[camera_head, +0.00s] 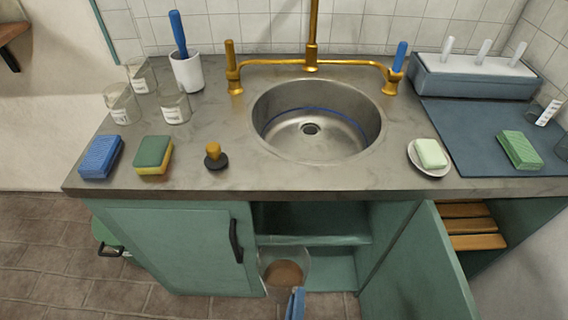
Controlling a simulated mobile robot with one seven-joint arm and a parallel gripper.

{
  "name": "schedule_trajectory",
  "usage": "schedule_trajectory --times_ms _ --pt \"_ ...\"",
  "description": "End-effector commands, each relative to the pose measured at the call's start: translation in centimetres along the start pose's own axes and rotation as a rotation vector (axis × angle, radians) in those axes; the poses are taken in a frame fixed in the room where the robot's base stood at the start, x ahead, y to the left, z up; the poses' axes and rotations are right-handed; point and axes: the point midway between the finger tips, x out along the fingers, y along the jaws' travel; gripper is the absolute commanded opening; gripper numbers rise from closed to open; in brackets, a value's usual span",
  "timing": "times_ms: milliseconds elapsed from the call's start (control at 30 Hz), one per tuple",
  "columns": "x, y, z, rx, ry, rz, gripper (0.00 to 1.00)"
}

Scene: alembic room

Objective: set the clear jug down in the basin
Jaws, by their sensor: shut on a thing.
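The clear jug (284,258) shows at the bottom middle of the head view, in front of the open cupboard and below the counter's front edge. It looks see-through, with something brown showing in it. My gripper (296,298), with blue fingers at the bottom edge, is shut on the jug's near side; its exact grip is partly cut off. The basin (345,135) is a round steel sink set in the counter, with a drain in the middle and a blue line on its wall. It looks empty.
A brass tap (311,62) stands behind the basin. A stopper (215,156), sponges (153,156) and glass beakers (122,104) stand left. A soap dish (429,170) and a dark mat (470,150) lie right. A cupboard door (410,270) hangs open below.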

Motion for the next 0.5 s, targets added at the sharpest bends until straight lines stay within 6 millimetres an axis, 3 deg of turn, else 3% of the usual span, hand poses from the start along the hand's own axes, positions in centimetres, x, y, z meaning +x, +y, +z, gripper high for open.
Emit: schedule_trajectory --times_ms 33,500 --pt "-0.9 2.1 -1.4 -0.004 0.018 -0.001 0.00" --pt "-4.5 9.7 -6.9 -0.050 0.121 -0.036 0.00"
